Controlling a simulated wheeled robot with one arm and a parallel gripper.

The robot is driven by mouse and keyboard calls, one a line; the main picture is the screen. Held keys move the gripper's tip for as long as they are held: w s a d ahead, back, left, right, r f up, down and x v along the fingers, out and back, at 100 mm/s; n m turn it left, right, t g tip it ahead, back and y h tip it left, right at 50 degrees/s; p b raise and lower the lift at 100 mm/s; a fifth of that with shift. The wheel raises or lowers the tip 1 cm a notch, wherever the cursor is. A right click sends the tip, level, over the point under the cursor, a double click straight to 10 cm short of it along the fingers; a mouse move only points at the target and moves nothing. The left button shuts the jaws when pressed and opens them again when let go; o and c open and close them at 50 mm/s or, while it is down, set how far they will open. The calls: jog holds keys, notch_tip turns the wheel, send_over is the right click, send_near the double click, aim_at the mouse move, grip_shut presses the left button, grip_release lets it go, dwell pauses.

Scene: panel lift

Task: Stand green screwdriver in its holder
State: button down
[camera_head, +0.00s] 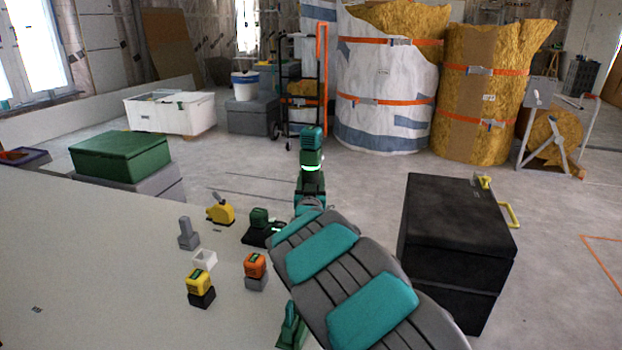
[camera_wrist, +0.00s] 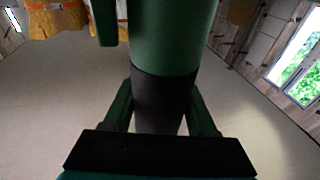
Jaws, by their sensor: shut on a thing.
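In the wrist view, a large green body with a black lower band, which I take as the green screwdriver (camera_wrist: 178,40), stands between the dark green fingers of my gripper (camera_wrist: 162,108). The fingers are shut on its dark, narrowing part. Its far end runs out of the picture. In the head view my grey and teal arm covers much of the table's right side, and I cannot make out the grip there. A small white open-topped block (camera_head: 204,259) on the table looks empty. I cannot tell whether it is the holder. A grey upright piece on a base (camera_head: 186,234) stands behind it.
On the pale table (camera_head: 90,265) stand a yellow tool (camera_head: 220,213), a green block on a black base (camera_head: 259,219), an orange block (camera_head: 255,264) and a yellow block (camera_head: 198,281). A black case (camera_head: 455,230) stands to the right. The table's left side is mostly clear.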

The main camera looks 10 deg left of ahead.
jog(key=shift+f+b, duration=0.4)
jog(key=shift+f, duration=0.6)
dwell(0.9)
grip_release()
jog(key=shift+f, duration=0.1)
jog(key=shift+s+b, duration=0.3)
jog(key=shift+s, duration=0.3)
dwell(0.7)
jog(key=shift+s+d, duration=0.1)
jog(key=shift+s, duration=0.25)
jog(key=shift+s+b, duration=0.35)
jog(key=shift+s, duration=0.25)
jog(key=s+b, duration=0.2)
jog(key=s, duration=0.7)
jog(key=shift+d+f+b, duration=0.15)
jog(key=shift+d+b, duration=0.15)
jog(key=shift+d, duration=0.05)
dwell(0.4)
